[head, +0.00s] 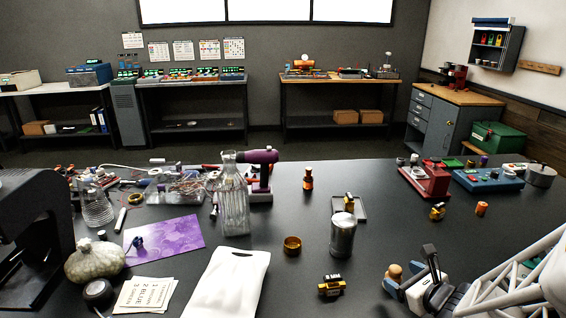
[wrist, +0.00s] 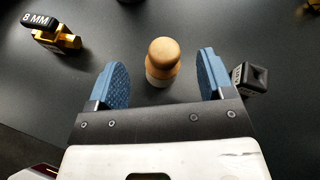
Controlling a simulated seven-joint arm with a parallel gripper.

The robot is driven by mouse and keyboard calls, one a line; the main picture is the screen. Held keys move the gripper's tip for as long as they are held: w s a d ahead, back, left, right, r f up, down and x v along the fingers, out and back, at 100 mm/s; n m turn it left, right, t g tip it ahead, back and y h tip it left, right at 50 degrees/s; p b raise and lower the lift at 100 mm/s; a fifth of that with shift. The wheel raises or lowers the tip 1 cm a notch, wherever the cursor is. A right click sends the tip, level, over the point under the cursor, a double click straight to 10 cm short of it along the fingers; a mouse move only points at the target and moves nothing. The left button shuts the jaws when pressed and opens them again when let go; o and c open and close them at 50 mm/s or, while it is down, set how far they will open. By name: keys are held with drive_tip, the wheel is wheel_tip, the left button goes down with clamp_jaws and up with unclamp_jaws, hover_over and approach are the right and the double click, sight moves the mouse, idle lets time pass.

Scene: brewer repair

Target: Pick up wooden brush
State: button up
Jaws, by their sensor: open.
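The wooden brush (head: 394,272) stands on the dark table at the lower right in the head view, partly hidden by my gripper (head: 412,276). In the wrist view the brush (wrist: 163,54) has a round tan wooden top and a pale lower part. It sits between the two blue fingertips of my gripper (wrist: 163,72), a little nearer the far ends of the pads. The gripper is open, with a gap on each side of the brush. Its lower end is hard to make out.
A gold block marked 8 MM (wrist: 60,36) lies left of my gripper; a small black block (wrist: 249,77) is close beside the right finger.

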sight(398, 274)
drive_tip(key=shift+x, duration=1.8)
drive_tip(key=c, duration=1)
drive_tip(key=shift+r, duration=0.1)
wheel_tip(398, 274, up, 10)
drive_tip(key=shift+f, duration=0.1)
